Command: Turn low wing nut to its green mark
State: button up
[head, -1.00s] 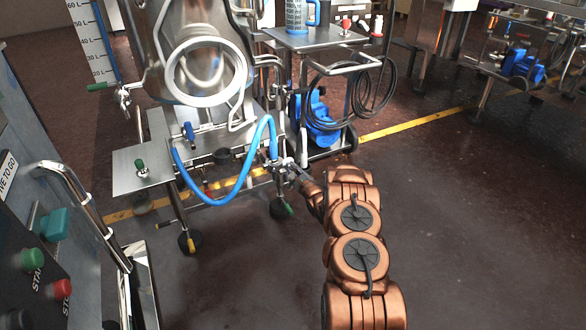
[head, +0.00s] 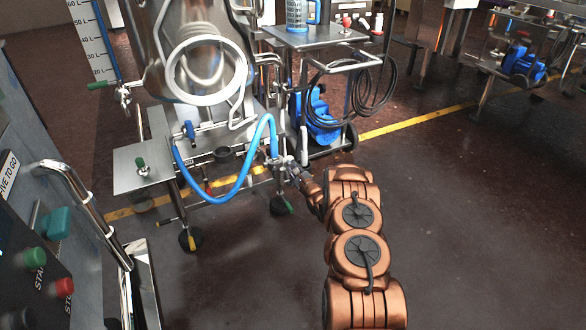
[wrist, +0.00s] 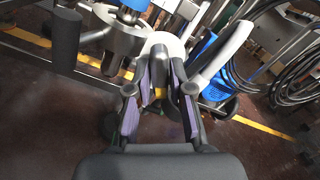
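In the wrist view my gripper (wrist: 163,85) has its two purple-padded fingers on either side of a small grey piece (wrist: 162,66), which looks like a wing of the low wing nut. Whether the pads touch it I cannot tell. A pale curved fitting (wrist: 226,58) is just beyond and right of the fingers. In the head view my gripper (head: 299,171) is at the low pipe fitting by the lower end of the blue hose (head: 241,188). The nut is too small to make out there. I cannot identify its green mark in either view.
The steel filler cart (head: 142,177) stands left of my arm, with a caster (head: 279,206) below the gripper. A trolley with a blue pump (head: 318,122) and coiled black cable (head: 374,85) stands behind. The floor to the right is clear.

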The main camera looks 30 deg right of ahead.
jog(key=o, duration=0.3)
jog(key=shift+s+a, duration=0.2)
jog(key=shift+s, duration=1.8)
jog(key=shift+s+a, duration=0.15)
jog(key=shift+s, duration=1.85)
jog(key=shift+s+a, duration=0.2)
jog(key=shift+s, duration=1.8)
